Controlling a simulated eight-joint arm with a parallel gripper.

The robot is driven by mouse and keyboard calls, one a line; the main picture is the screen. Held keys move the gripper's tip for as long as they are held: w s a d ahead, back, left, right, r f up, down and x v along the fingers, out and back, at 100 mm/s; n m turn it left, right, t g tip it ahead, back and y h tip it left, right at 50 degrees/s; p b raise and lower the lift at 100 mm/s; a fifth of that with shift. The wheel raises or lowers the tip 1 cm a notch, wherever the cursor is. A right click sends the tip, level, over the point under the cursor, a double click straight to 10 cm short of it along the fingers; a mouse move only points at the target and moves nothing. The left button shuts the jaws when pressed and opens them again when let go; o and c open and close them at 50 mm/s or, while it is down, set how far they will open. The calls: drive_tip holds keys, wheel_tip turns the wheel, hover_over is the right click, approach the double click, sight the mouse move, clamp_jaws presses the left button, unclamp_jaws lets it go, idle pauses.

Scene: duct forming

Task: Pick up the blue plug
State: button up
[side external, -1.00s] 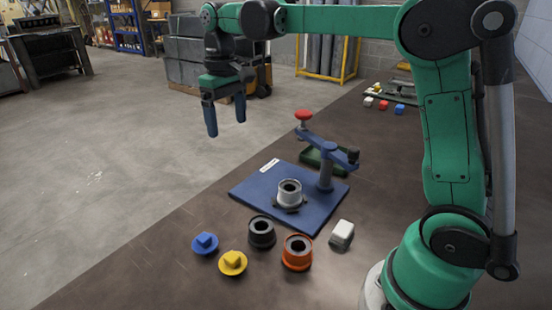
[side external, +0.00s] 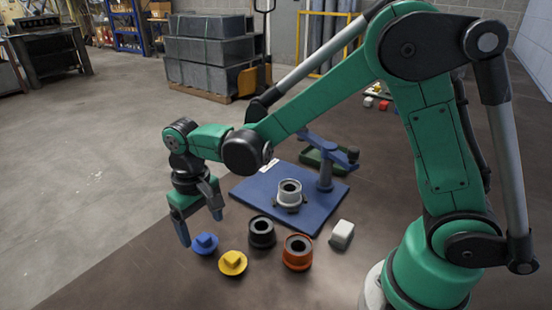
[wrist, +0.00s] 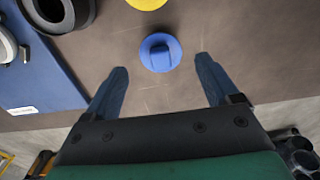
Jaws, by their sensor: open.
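The blue plug (side external: 205,243) is a round disc with a raised block handle, lying on the brown table near its left edge. It also shows in the wrist view (wrist: 160,52), ahead of the fingertips and roughly centred between them. My gripper (side external: 200,226) is open and empty, pointing down. In the side view its fingers are above and around the plug's far side. In the wrist view the fingertips (wrist: 161,65) stand apart with the plug just beyond them, not visibly touching.
The yellow plug (side external: 233,262) lies close beside the blue one. A black ring (side external: 262,232), an orange ring (side external: 297,252) and a white block (side external: 342,234) stand to the right. A blue plate (side external: 246,190) holds a grey collar (side external: 290,193) and a clamp (side external: 325,170).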

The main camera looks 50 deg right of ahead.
sight(205, 238)
drive_tip(key=shift+f, duration=2.4)
drive_tip(key=c, duration=1.1)
drive_tip(key=shift+o, duration=0.2)
